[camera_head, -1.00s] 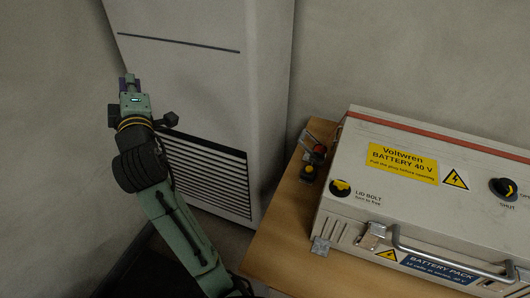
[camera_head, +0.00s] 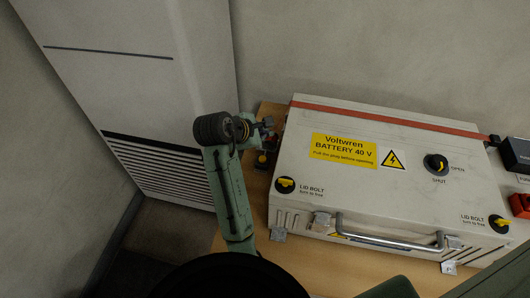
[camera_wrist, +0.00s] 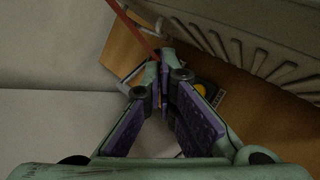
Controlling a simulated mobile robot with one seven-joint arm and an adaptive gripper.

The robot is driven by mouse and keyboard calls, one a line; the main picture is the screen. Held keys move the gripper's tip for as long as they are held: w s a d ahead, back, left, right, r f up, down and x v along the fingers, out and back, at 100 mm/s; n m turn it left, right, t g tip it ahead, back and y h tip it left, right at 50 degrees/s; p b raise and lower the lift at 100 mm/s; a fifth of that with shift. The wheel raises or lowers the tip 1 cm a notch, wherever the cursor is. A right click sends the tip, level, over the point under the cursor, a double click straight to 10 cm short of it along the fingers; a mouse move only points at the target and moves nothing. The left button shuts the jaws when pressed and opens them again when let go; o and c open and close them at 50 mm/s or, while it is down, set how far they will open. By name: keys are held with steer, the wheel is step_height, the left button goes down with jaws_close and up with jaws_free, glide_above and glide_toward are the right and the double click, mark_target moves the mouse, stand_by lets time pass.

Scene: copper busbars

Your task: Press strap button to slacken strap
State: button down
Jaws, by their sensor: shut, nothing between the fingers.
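The red strap (camera_head: 385,115) runs across the back of the battery box lid (camera_head: 365,185). In the wrist view the strap (camera_wrist: 132,22) runs down toward the fingertips. A small fitting with a yellow round part (camera_head: 262,158) sits on the table just left of the box, partly hidden by my arm. The yellow part also shows in the wrist view (camera_wrist: 201,86), behind my right finger. I cannot tell whether it is the strap button. My gripper (camera_wrist: 160,68) is shut and empty, pointing down beside the box's left side. Contact with anything cannot be told.
The wooden table (camera_head: 300,270) has a bare strip in front of the box. A tall grey cabinet with a vent (camera_head: 165,170) stands at left. The metal handle (camera_head: 390,240) juts from the box front. A dark device (camera_head: 517,153) and a red part (camera_head: 520,205) lie at right.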

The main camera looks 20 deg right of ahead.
mark_target(264, 160)
stand_by(0.3)
steer(key=shift+f+b, duration=0.55)
steer(key=shift+f, duration=3.85)
steer(key=shift+f, duration=0.15)
steer(key=shift+f, duration=0.3)
steer(key=shift+f, duration=0.6)
steer(key=shift+r, duration=0.1)
steer(key=shift+r+p, duration=0.5)
steer(key=shift+r, duration=0.4)
steer(key=shift+r, duration=2.55)
